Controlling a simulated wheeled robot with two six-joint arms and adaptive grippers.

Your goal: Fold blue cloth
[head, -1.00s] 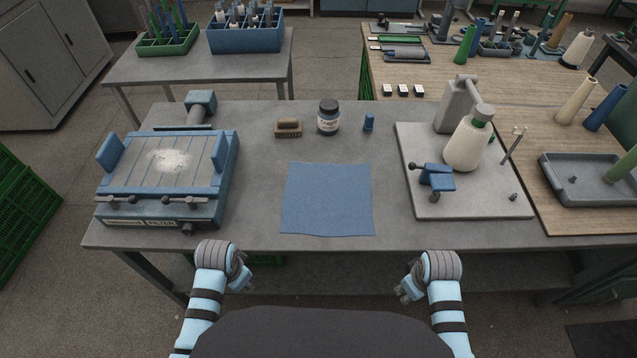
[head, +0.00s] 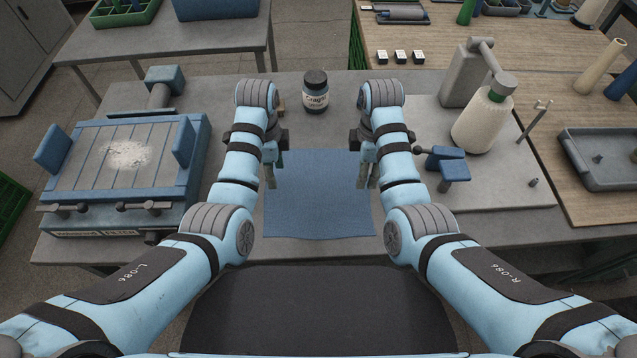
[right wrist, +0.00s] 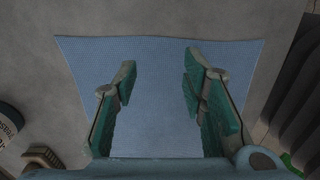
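The blue cloth (head: 318,205) lies flat and unfolded on the grey table. My left gripper (head: 271,174) points down at the cloth's left edge; its finger gap is not clear. My right gripper (head: 367,174) points down at the cloth's right edge. In the right wrist view, the right gripper (right wrist: 162,82) has its fingers apart with nothing between them, and the cloth (right wrist: 155,58) spreads out below. Whether either gripper touches the cloth cannot be told. My arms hide parts of the cloth's side edges.
A dark jar (head: 316,92) stands behind the cloth. A brush (right wrist: 42,157) shows in the right wrist view, mostly hidden in the head view. A blue clamping fixture (head: 120,165) stands at the left. A plate with a cone winder (head: 483,115) and blue clamp stands at the right.

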